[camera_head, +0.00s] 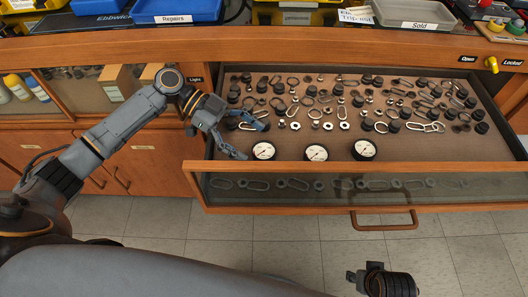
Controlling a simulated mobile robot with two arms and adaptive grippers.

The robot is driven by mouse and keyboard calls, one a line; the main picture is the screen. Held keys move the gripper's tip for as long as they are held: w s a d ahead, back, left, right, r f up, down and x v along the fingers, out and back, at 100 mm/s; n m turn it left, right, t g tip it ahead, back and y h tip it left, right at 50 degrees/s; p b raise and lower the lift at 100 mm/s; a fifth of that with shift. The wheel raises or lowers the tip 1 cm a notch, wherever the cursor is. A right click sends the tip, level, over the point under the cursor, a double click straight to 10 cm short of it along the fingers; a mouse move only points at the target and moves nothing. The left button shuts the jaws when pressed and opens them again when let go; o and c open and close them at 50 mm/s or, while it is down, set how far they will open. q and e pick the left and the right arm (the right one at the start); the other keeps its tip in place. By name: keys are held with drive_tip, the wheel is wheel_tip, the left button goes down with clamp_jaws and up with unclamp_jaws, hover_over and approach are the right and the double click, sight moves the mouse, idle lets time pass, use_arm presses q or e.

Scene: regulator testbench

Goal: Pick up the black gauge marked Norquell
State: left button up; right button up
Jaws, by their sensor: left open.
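Three round gauges with white dials and black rims lie in a row near the front of the open drawer: a left gauge (263,151), a middle gauge (316,153) and a right gauge (363,149). Their dial lettering is too small to read, so I cannot tell which is marked Norquell. My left gripper (256,142) is open and empty above the drawer, its fingertips just left of and behind the left gauge. I cannot tell whether a finger touches it. Part of my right gripper (380,280) shows at the bottom edge; its jaws are unclear.
The open drawer (310,169) has a raised wooden front with a handle (384,222). Behind the gauges lie many small rings, links, nuts and black knobs.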

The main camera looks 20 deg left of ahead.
sight(261, 149)
use_arm(q)
drive_tip(key=x, duration=0.3)
drive_tip(key=shift+d+f, duration=0.1)
drive_tip(key=shift+f, duration=0.05)
drive_tip(key=shift+c, duration=0.4)
